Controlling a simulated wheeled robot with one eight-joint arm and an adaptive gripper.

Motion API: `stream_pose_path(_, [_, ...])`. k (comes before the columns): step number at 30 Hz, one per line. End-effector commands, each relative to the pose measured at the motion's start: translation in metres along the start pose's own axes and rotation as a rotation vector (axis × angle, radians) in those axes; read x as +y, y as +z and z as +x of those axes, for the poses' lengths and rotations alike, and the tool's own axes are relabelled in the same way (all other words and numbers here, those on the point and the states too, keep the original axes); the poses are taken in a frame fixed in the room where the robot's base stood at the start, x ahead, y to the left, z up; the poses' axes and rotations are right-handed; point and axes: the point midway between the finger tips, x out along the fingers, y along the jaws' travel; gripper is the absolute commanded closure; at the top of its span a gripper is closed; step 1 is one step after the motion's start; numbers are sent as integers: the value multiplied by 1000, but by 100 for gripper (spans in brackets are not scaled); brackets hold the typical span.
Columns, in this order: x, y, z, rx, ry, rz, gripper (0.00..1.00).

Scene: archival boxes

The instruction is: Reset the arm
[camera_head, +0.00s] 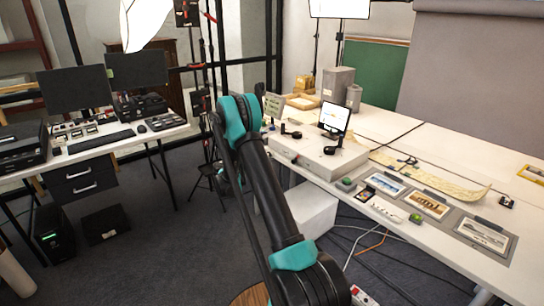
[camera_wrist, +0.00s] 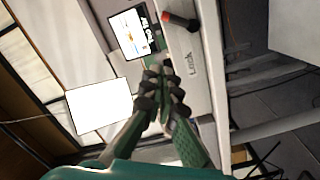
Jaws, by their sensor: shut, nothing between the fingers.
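My gripper shows in the wrist view (camera_wrist: 165,78), with its dark padded fingertips together and nothing between them. In the wrist view it hangs in front of a pale box (camera_wrist: 205,60) marked "LOCK", with no visible contact. In the head view my teal and black arm reaches up from the bottom middle, and I cannot make out the gripper there. The pale flat box (camera_head: 318,157) stands on the right-hand table, with a lit screen (camera_head: 334,117) at it. The screen also shows in the wrist view (camera_wrist: 133,33).
The long white table (camera_head: 400,150) carries picture cards (camera_head: 427,203), a curled paper strip (camera_head: 430,177) and small tools. A desk (camera_head: 110,138) with monitors (camera_head: 74,88) stands left. A white box (camera_head: 308,208) sits under the table. Cables lie on the floor. Dark floor (camera_head: 165,240) is open left of my arm.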

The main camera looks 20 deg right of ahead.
Motion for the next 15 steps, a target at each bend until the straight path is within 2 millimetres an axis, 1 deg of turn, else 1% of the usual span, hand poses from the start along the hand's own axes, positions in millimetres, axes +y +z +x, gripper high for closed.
stream_pose_path(11, [1,0,0,-1,-2,0,100])
stream_pose_path(14, [6,2,1,-12,-21,-3,100])
stream_pose_path(15, [10,4,0,-20,-37,-6,100])
